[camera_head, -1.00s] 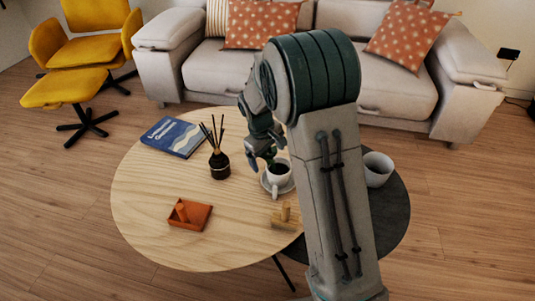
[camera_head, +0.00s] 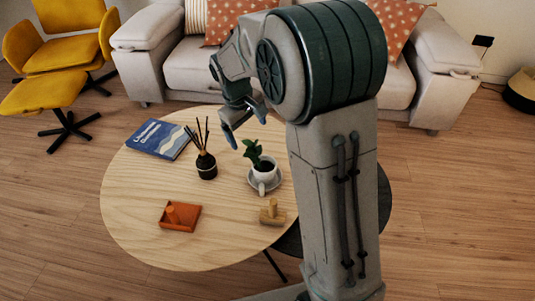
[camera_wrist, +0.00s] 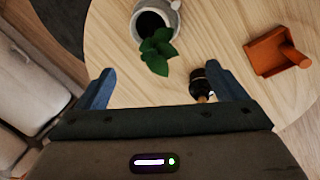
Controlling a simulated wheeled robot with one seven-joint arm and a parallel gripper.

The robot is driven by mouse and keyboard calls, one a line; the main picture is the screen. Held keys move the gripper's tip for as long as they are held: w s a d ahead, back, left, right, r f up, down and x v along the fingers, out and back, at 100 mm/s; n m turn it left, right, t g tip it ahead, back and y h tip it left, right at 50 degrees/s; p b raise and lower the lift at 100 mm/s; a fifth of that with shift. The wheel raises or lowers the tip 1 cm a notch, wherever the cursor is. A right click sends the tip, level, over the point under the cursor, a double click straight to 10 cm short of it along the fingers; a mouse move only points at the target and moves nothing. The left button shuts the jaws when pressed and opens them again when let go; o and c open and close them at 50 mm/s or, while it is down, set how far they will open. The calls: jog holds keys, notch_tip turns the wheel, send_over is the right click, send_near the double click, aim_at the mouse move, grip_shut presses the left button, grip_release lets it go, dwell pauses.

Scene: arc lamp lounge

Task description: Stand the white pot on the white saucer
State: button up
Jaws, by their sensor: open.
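The white pot (camera_head: 265,175) holds dark soil and a green plant (camera_head: 256,155). It stands upright on the white saucer (camera_head: 279,184), whose rim shows around its foot on the wooden table. In the wrist view the pot (camera_wrist: 136,24) is at the top, with the leaves (camera_wrist: 157,52) pointing toward my gripper. My gripper (camera_head: 246,121) is open and empty, above and a little behind the plant, apart from the pot. In the wrist view its blue fingers are spread wide (camera_wrist: 162,75), with nothing held between them.
A black reed diffuser (camera_head: 206,165) stands left of the pot, close by. A blue book (camera_head: 158,139), an orange tray with a peg (camera_head: 180,216) and a wooden block (camera_head: 272,212) are also on the round table (camera_head: 135,205). My arm hides much of the darker table.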

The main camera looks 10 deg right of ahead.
jog(key=s+d+r+m+y, duration=0.1)
jog(key=s+d+m, duration=0.1)
jog(key=s, duration=1)
jog(key=s+d+r+m, duration=0.1)
jog(key=s+d+m, duration=0.2)
jog(key=s, duration=0.9)
jog(key=shift+s+d+m+y, duration=0.15)
jog(key=shift+s+m+y, duration=0.2)
jog(key=shift+m, duration=0.25)
jog(key=shift+w, duration=0.1)
